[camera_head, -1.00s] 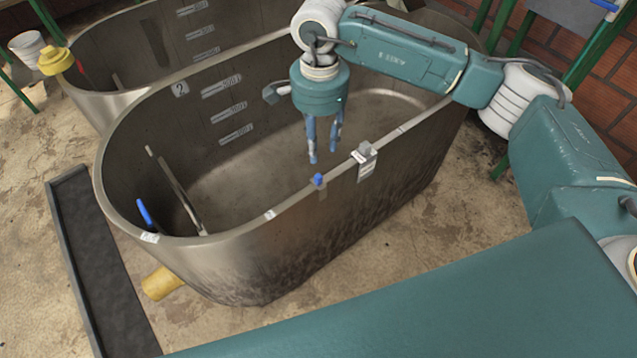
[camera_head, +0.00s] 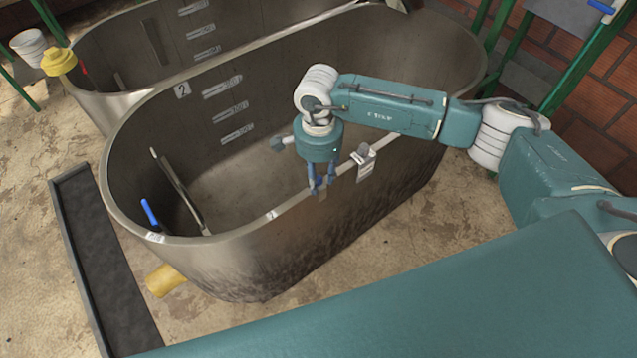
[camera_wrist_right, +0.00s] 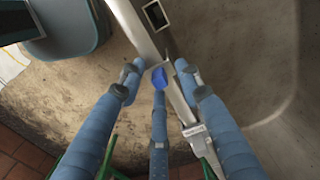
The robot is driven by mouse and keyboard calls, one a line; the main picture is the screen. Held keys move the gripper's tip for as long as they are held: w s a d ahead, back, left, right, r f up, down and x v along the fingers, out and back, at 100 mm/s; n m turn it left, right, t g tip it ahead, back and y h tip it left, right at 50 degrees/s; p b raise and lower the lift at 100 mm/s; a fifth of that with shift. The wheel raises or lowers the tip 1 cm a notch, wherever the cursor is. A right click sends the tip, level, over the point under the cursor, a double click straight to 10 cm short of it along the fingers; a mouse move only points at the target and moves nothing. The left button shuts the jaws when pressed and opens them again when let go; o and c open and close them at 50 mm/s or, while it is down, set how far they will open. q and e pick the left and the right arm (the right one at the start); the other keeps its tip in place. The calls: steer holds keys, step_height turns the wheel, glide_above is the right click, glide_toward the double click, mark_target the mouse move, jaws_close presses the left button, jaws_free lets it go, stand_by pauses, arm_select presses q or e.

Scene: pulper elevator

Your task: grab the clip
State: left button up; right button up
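My right gripper (camera_head: 320,187) points down over the rim, also seen in the right wrist view (camera_wrist_right: 158,82). My left gripper is not in view.
A clip with a white tag (camera_head: 365,164) hangs on the rim, just right of my gripper. A blue-handled thing (camera_head: 150,213) stands at the tank's left end. A yellow pipe stub (camera_head: 164,281) and a dark floor channel (camera_head: 100,265) lie left. A second tank stands behind.

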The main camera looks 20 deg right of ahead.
steer(key=shift+c, duration=0.3)
jaws_close()
steer(key=shift+r, duration=0.15)
